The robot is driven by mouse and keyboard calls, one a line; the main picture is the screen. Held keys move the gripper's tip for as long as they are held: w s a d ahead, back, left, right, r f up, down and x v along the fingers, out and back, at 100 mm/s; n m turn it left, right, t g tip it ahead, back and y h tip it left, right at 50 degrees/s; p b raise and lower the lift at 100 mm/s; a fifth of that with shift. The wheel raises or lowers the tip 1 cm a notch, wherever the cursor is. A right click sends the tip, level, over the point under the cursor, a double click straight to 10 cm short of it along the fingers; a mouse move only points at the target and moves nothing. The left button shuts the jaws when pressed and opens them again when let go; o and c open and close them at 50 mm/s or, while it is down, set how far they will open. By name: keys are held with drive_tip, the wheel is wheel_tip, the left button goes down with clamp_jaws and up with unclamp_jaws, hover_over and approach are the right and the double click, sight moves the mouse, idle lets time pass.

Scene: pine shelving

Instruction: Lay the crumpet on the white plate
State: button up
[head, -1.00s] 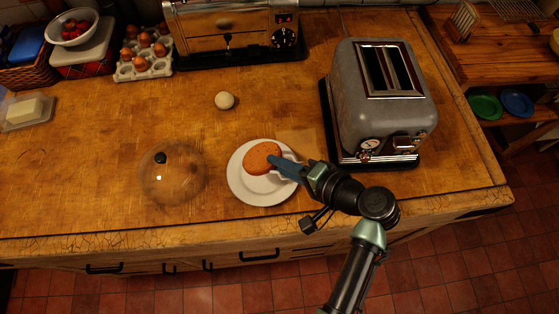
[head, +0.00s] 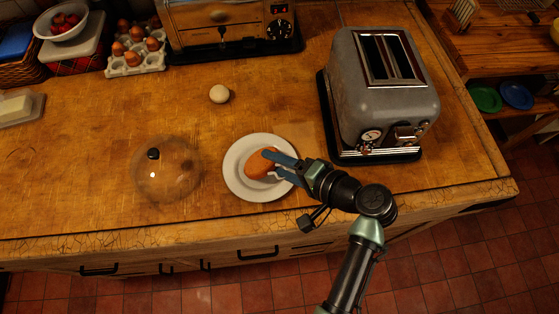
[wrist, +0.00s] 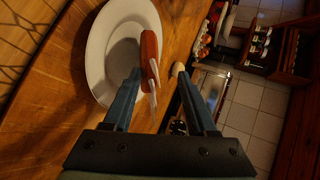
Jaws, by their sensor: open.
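The crumpet (head: 259,163) is a brown-orange disc over the white plate (head: 236,181). It looks narrow and tilted in the head view. In the wrist view the crumpet (wrist: 149,48) shows nearly edge-on against the plate (wrist: 98,50). I cannot tell whether all of its weight rests on the plate. My gripper (head: 271,163) is at the plate's right side with its blue fingers parted. In the wrist view the crumpet lies between the open fingers of my gripper (wrist: 158,75), nearer the left one. The fingers hide part of the plate's right side.
A grey toaster (head: 383,95) stands close to the right of the plate. A clear dome (head: 168,172) with a dark knob is to the left, an egg (head: 219,94) behind. The counter's front edge runs just below the plate.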

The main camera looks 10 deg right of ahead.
drive_tip(key=b+v, duration=0.1)
drive_tip(key=v, duration=1.2)
idle(0.5)
